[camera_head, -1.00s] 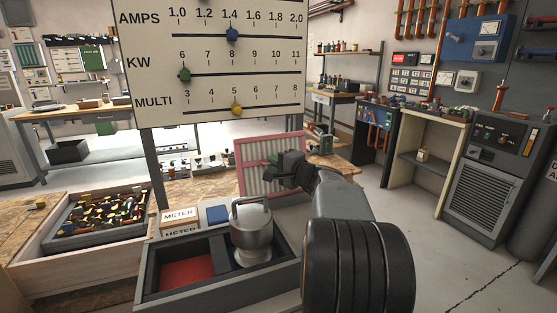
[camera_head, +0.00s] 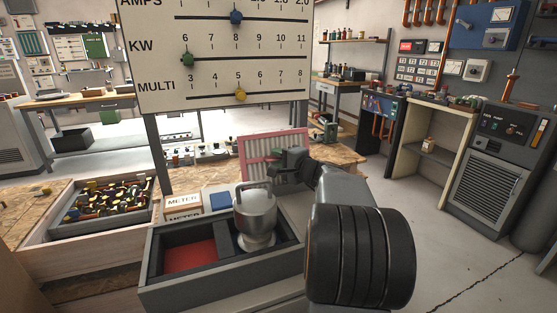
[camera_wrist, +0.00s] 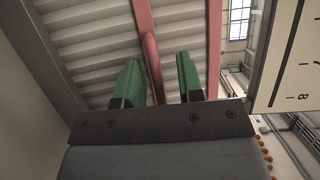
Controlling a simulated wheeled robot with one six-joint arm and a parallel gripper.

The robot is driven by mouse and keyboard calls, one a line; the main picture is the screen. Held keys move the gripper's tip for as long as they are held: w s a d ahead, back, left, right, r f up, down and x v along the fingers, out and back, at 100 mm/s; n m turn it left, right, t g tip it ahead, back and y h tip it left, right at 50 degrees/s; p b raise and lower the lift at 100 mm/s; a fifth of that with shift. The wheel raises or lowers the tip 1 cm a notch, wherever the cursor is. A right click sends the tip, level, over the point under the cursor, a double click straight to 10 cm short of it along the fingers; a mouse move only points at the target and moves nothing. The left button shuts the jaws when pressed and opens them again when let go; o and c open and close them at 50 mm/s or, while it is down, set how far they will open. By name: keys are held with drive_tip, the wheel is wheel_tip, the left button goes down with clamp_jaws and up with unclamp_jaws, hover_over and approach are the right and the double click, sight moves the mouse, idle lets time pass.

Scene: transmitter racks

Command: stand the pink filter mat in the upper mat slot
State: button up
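The pink filter mat (camera_head: 262,144), a pink frame around pale pleats, stands roughly upright on or just above the far bench in the head view. In the wrist view its pink frame (camera_wrist: 215,45) and pleats (camera_wrist: 100,45) fill much of the picture. My gripper (camera_head: 278,170) is in front of the mat's lower right part and hides some of it. In the wrist view my gripper (camera_wrist: 158,68) has its green fingers apart, with a pink bar running between them and a visible gap on the right. I cannot make out the upper mat slot.
A grey tray (camera_head: 160,289) with a red-floored compartment and a metal pot (camera_head: 256,214) is close in front. A box of coloured parts (camera_head: 75,238) stands left. The AMPS/KW/MULTI scale board (camera_head: 215,62) rises behind. Open floor (camera_head: 440,240) lies to the right.

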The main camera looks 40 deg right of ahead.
drive_tip(key=shift+p, duration=0.35)
drive_tip(key=s+d, duration=0.2)
drive_tip(key=s, duration=1.1)
drive_tip(key=shift+s+r+p, duration=0.35)
drive_tip(key=shift+r+p, duration=0.05)
drive_tip(key=shift+p, duration=0.05)
drive_tip(key=shift+a, duration=0.2)
